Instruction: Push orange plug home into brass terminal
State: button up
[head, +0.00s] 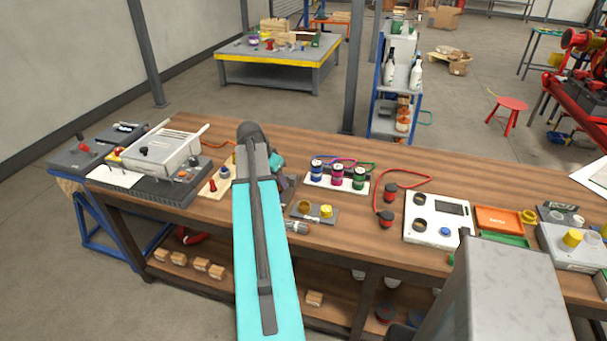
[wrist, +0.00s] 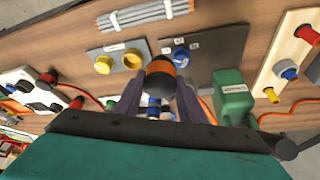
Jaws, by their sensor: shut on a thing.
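In the wrist view my gripper (wrist: 160,100) is shut on the orange plug (wrist: 170,62), which shows a black round end and an orange band. A grey plate (wrist: 118,47) beside it carries two brass-yellow round fittings, one at the left (wrist: 103,64) and one nearer the plug (wrist: 133,59). I cannot tell which is the brass terminal, nor whether the plug touches anything. The same plate in the head view (head: 315,218) shows a brass ring (head: 305,206) and a yellow cap (head: 326,211).
A second grey plate (wrist: 215,48) with a blue fitting (wrist: 181,56) lies close by. A striped bundle (wrist: 145,15) lies beyond the plates. A rack of coloured jars (head: 337,185) stands behind the plate.

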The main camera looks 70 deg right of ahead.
jog(key=s+d+m+g+p, duration=0.1)
jog(key=s+d, duration=0.3)
jog(key=s, duration=0.4)
jog(key=shift+s+m, duration=0.3)
jog(key=shift+m, duration=0.4)
jog(key=shift+d+f, duration=0.1)
jog(key=shift+f, duration=0.05)
jog(key=shift+f+b, duration=1.1)
jog(key=shift+f, duration=1.4)
jog(key=shift+f+b, duration=1.25)
jog(key=shift+f, duration=0.5)
jog(key=shift+w, duration=0.1)
dwell(0.3)
jog(key=o, duration=1.2)
jog(key=shift+o, duration=0.2)
jog(key=shift+r, duration=0.15)
